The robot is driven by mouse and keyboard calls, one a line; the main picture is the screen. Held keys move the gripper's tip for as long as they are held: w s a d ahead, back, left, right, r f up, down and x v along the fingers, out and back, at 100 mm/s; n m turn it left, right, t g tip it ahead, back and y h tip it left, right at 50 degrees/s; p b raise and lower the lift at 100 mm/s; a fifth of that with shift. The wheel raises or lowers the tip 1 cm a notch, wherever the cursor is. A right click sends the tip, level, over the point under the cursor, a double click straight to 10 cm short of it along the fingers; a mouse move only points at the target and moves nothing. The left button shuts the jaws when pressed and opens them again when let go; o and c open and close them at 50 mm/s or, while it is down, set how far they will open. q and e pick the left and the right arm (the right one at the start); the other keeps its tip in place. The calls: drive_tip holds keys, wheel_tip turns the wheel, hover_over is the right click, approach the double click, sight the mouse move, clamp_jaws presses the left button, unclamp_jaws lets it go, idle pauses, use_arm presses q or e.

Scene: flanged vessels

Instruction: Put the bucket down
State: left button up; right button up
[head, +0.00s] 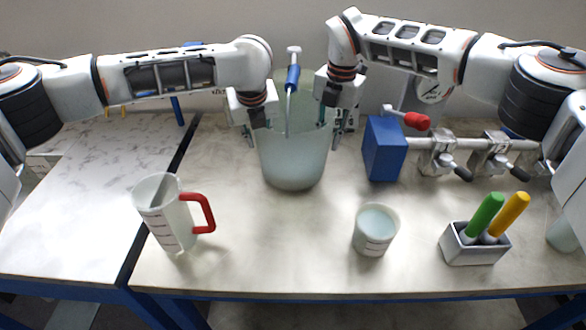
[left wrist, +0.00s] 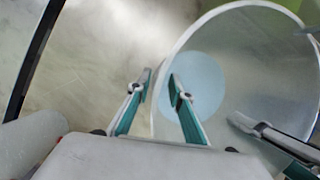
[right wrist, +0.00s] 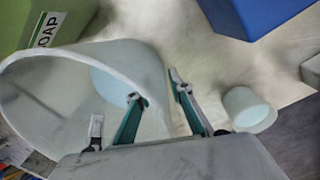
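The translucent bucket (head: 293,165) stands upright at the back middle of the table, its base seeming to rest on the top. My left gripper (head: 250,135) is at its left rim. In the left wrist view the left fingers (left wrist: 160,78) are apart, one on each side of the bucket wall (left wrist: 235,50). My right gripper (head: 337,122) is at the right rim. In the right wrist view its fingers (right wrist: 155,86) are also spread, with the bucket wall (right wrist: 90,58) between them. Pale blue liquid shows at the bucket's bottom.
A jug with a red handle (head: 170,215), a small beaker (head: 375,230) and a grey holder (head: 474,246) with green and yellow handles stand in front. A blue block (head: 384,150) with metal clamps is right. A green soap container (right wrist: 50,25) is behind the bucket.

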drive_tip(key=shift+r, duration=0.2)
use_arm(q)
drive_tip(key=v, duration=1.2)
use_arm(e)
wheel_tip(320, 180, up, 12)
drive_tip(key=shift+s+d+f, duration=0.2)
drive_tip(key=shift+s+d, duration=0.05)
drive_tip(key=shift+d, duration=0.15)
